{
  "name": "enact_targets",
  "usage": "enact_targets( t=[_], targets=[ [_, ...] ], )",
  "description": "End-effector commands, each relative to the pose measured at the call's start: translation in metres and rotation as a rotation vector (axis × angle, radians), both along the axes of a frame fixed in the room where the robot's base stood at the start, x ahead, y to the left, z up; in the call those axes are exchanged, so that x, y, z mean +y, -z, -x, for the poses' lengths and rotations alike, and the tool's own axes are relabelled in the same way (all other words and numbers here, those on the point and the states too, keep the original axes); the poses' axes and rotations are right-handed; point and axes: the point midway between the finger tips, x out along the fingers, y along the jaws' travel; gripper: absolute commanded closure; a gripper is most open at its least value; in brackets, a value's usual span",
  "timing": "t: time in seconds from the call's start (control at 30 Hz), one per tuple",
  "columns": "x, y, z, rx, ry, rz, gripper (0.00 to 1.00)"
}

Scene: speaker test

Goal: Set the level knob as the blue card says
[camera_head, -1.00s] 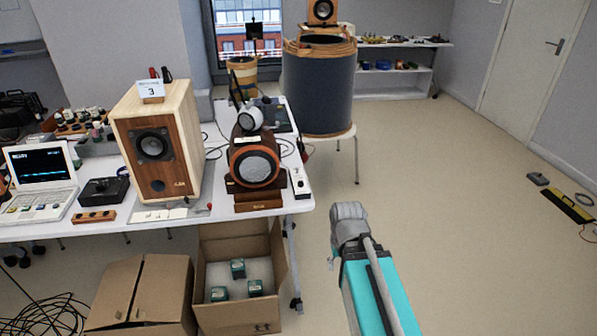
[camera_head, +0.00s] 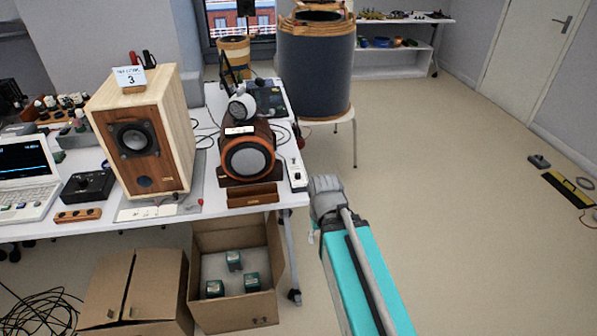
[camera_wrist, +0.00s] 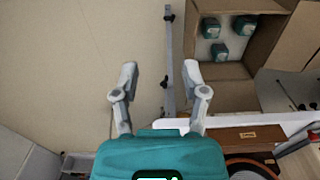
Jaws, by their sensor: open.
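A pale blue card (camera_head: 129,76) stands on top of the large wooden speaker (camera_head: 163,150); it has a line of small print and a large 3. A black box (camera_head: 88,185) with a knob on top lies on the table left of that speaker; I cannot read its scale or tell whether this is the level knob. My gripper (camera_wrist: 160,76) is open and empty in the wrist view, its two fingers apart over bare floor. In the head view my arm is right of the table's end, well away from the box and card.
The white table (camera_head: 235,208) also bears a laptop (camera_head: 28,182), a round-fronted speaker (camera_head: 248,158) and a white strip (camera_head: 296,170). An open carton (camera_head: 235,312) with several green boxes stands below. A large blue drum (camera_head: 316,75) stands behind.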

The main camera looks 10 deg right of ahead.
Motion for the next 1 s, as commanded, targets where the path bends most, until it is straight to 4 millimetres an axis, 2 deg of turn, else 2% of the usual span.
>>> enact_targets(
  t=[0.1, 0.17, 0.27, 0.37, 0.47, 0.67, 0.9, 1.0],
  targets=[
    [0.000, 0.000, 0.000, 0.000, 0.000, 0.000, 0.43],
    [0.000, 0.000, 0.000, 0.000, 0.000, 0.000, 0.35],
    [0.000, -0.003, -0.004, 0.000, -0.003, 0.000, 0.35],
    [0.000, -0.009, -0.016, 0.000, -0.011, 0.000, 0.35],
    [0.000, -0.019, -0.036, 0.000, -0.025, 0.000, 0.35],
    [0.008, -0.052, -0.101, 0.000, -0.083, 0.000, 0.35],
    [0.009, -0.099, -0.198, 0.000, -0.166, 0.000, 0.35],
    [0.010, -0.115, -0.233, 0.000, -0.198, 0.000, 0.35]
  ],
)
